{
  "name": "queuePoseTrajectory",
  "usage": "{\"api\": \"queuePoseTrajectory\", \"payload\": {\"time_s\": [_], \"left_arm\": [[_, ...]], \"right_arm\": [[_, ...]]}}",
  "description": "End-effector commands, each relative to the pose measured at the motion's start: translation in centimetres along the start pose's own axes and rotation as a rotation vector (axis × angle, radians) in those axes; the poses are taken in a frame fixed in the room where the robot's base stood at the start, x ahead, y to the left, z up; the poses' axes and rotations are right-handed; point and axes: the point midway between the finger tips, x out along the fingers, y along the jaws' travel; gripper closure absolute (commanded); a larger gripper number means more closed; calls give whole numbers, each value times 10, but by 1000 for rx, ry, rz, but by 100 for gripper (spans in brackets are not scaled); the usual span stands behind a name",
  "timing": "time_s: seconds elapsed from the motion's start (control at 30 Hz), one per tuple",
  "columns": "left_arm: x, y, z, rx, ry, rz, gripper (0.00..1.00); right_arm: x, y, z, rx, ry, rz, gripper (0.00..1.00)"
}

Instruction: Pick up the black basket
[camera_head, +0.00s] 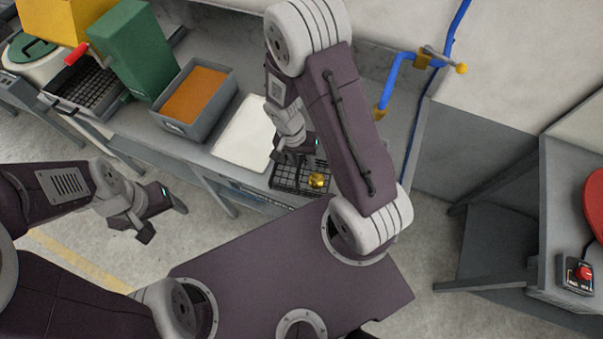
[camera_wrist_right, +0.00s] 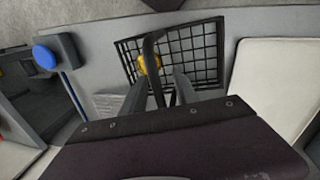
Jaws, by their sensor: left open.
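The black wire basket (camera_head: 285,176) sits on the grey bench, with a gold coil (camera_head: 316,180) in it. In the right wrist view the basket (camera_wrist_right: 205,55) shows its grid, with the coil (camera_wrist_right: 149,64) toward the left and a dark handle (camera_wrist_right: 153,60) rising toward me. My right gripper (camera_head: 293,157) is over the basket. Its two fingers (camera_wrist_right: 160,90) stand apart, with the handle between them; contact is not clear. My left gripper (camera_head: 163,222) is open and empty, off the bench's front edge at left.
A white sheet or board (camera_head: 243,133) lies left of the basket. A grey bin with orange contents (camera_head: 228,88), a green block (camera_head: 133,48) and another black rack (camera_head: 62,88) stand further left. A blue pipe with a valve (camera_head: 395,78) is at right.

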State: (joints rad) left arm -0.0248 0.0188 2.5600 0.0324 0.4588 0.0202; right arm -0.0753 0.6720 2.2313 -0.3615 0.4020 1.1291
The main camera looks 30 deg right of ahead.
Motion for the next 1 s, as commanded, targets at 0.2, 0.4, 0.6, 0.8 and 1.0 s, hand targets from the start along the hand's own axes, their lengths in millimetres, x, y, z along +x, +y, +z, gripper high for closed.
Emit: {"api": "queuePoseTrajectory", "payload": {"time_s": [0.2, 0.4, 0.6, 0.8, 1.0], "left_arm": [[0, 0, 0, 0, 0, 0, 29], [0, 0, 0, 0, 0, 0, 29], [0, 0, 0, 0, 0, 0, 29], [0, 0, 0, 0, 0, 0, 29], [0, 0, 0, 0, 0, 0, 29]], "right_arm": [[6, 0, 0, 0, 0, -1, 64], [5, 0, 0, 0, 0, -1, 100], [5, 0, 0, 0, 0, -1, 100], [5, 0, 0, 0, 0, -1, 100], [5, 0, 0, 0, 0, -1, 100]]}}
